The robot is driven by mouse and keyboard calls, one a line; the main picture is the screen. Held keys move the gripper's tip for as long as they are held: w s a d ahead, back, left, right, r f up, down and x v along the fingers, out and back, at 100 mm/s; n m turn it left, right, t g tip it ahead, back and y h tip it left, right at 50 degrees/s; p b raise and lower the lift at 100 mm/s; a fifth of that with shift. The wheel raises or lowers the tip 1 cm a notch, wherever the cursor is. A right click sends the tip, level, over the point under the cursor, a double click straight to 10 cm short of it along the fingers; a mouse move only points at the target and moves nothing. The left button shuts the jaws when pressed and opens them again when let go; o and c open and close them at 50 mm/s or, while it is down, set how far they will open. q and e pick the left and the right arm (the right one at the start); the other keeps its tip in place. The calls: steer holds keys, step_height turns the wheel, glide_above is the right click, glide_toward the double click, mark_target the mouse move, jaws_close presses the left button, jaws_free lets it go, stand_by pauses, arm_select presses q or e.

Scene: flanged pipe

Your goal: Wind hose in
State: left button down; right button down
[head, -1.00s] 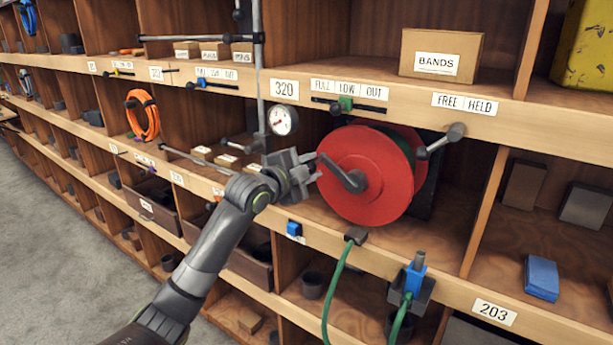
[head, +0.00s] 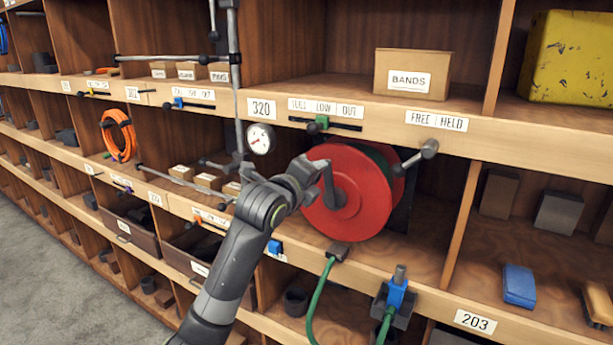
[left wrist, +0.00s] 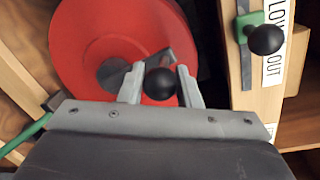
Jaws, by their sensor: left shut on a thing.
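The red hose reel (head: 362,205) sits in the bay marked 320, with a crank arm (head: 328,188) on its face. My left gripper (head: 310,173) is at the outer end of the crank, shut on the crank's handle. In the left wrist view the handle's round black knob (left wrist: 160,84) lies between the two fingers, in front of the red reel (left wrist: 105,45). A green hose (head: 318,295) hangs from a dark guide (head: 339,251) below the reel. A blue fitting (head: 396,292) with green hose under it sits in a dark holder. My right gripper is out of view.
A lever with a dark knob (head: 429,149) sticks out under the FREE/HELD label (head: 436,120). A green slider (head: 318,124) sits under the FULL/LOW/OUT label, near LOW. A gauge (head: 260,139) and vertical pipe stand left of the reel, close to my gripper.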

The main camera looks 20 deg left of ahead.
arm_select(q)
steer(key=shift+s+d+m, duration=0.1)
steer(key=shift+d+m, duration=0.4)
steer(key=shift+d, duration=0.05)
steer(key=shift+f, duration=0.1)
steer(key=c, duration=1.1)
jaws_free()
steer(key=shift+d, duration=0.1)
steer(key=shift+s, duration=0.55)
steer(key=shift+s+a+r+b, duration=0.3)
steer(key=shift+s+b, duration=1.2)
steer(key=shift+s, duration=1.2)
steer(key=shift+s+a+r+b, duration=0.3)
steer(key=shift+s+b, duration=1.15)
steer(key=shift+s, duration=1.25)
steer(key=shift+s+a+r+b, duration=0.25)
steer(key=shift+s+b, duration=1.25)
steer(key=shift+s, duration=1.2)
